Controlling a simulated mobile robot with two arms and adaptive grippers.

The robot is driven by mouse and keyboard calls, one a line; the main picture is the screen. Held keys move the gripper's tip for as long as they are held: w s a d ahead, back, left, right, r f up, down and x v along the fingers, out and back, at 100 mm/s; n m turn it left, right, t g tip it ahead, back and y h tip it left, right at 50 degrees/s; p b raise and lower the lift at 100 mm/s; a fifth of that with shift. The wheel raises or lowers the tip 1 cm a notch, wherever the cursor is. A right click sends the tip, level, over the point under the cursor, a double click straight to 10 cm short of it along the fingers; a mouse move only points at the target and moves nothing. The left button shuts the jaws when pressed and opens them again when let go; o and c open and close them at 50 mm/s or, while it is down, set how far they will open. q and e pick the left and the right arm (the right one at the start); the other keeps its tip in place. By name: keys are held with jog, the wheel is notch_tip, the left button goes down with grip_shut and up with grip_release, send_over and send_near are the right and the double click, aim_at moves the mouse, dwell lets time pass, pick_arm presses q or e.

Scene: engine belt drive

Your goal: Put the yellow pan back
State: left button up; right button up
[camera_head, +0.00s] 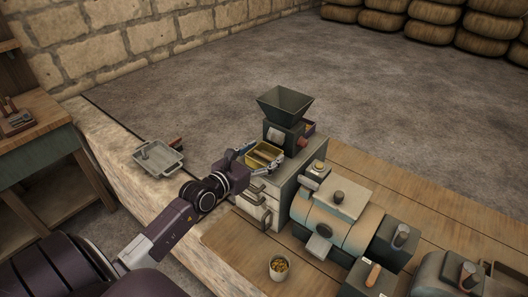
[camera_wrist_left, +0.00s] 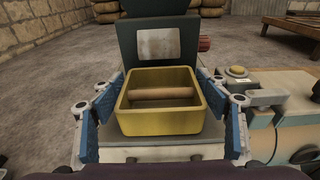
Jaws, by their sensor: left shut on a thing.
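The yellow pan (camera_head: 265,155) is a small open box with a wooden bar across its inside. In the left wrist view the yellow pan (camera_wrist_left: 160,122) sits level between the blue pads of my left gripper (camera_wrist_left: 160,115). My left gripper (camera_head: 262,158) is shut on the pan's two sides. The pan is at the front of the dark hopper machine (camera_head: 285,112), above the grey cabinet top (camera_head: 292,172). I cannot tell whether the pan touches the cabinet top. My right gripper is not in view.
A grey tray (camera_head: 158,158) with a handle lies on the stone ledge to the left. A cup of yellowish bits (camera_head: 279,267) stands on the wooden bench in front. An orange and grey machine (camera_head: 335,215) stands right of the cabinet. A wooden table (camera_head: 35,150) is at far left.

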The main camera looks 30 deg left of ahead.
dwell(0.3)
pick_arm(q)
jog(key=shift+f, duration=0.2)
jog(key=o, duration=1.4)
jog(key=shift+c, duration=0.2)
